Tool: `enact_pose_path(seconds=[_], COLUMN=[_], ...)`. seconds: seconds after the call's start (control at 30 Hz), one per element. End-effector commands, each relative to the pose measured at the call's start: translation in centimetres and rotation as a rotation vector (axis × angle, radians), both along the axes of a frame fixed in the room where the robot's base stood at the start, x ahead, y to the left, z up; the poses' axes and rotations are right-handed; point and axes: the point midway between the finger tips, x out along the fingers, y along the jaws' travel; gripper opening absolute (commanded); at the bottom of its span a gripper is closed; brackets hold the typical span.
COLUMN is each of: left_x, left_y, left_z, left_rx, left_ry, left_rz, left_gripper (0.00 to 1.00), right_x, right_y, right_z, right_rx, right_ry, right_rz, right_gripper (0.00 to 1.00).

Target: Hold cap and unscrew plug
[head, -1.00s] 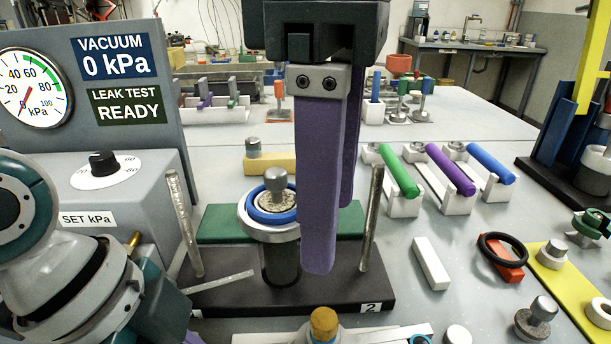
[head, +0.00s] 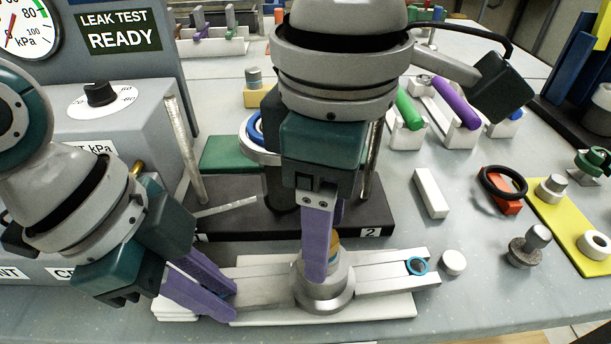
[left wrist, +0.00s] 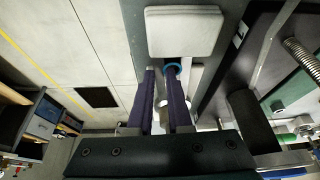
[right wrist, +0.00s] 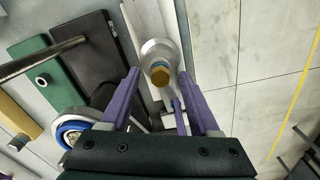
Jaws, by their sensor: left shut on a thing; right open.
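The cap (head: 325,291) is a round silver piece in a white cradle (head: 385,305) at the front of the bench. The plug (head: 334,243) stands upright on top of it with an orange-brown head, partly hidden by a finger in the head view. The right wrist view shows the plug's head (right wrist: 160,74) between the fingertips of my right gripper (right wrist: 160,76), which is open above the cap. My left gripper (head: 234,303) is low at the left of the cap, shut on what looks like a bar of the cap; the contact is partly hidden.
A dark base with upright metal rods (head: 184,150) and a blue ring stand behind the cap. A light-blue ring (head: 417,266) lies on the cradle's right end. A white block (head: 431,193) and a black ring (head: 502,183) lie to the right.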

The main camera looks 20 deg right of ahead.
Motion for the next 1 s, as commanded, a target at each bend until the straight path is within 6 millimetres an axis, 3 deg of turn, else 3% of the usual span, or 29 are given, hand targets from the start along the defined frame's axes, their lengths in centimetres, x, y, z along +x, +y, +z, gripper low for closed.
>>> enact_pose_path(seconds=[0.07,0.57,0.8,0.83,1.0], left_x=[-0.01,-0.01,-0.01,-0.01,-0.02], left_y=[0.01,0.0,0.01,0.0,0.0], left_z=[0.0,0.0,0.0,0.0,0.0], left_rx=[0.0,0.0,0.0,0.0,0.0], left_ry=[0.0,0.0,0.001,0.001,0.001], left_rz=[0.0,0.0,0.0,0.0,0.0], left_gripper=[0.0,0.0,0.0,0.0,0.0], right_x=[-0.01,-0.01,0.0,0.0,0.01], right_y=[0.01,0.01,0.0,0.0,-0.01], right_z=[0.01,0.04,0.04,0.04,0.04], right_rx=[0.0,0.0,0.0,0.0,0.0], right_ry=[0.0,0.0,0.0,0.0,0.0], right_rz=[0.0,0.0,-0.001,-0.001,-0.001], right_gripper=[0.57,0.01,0.0,0.25,0.06])
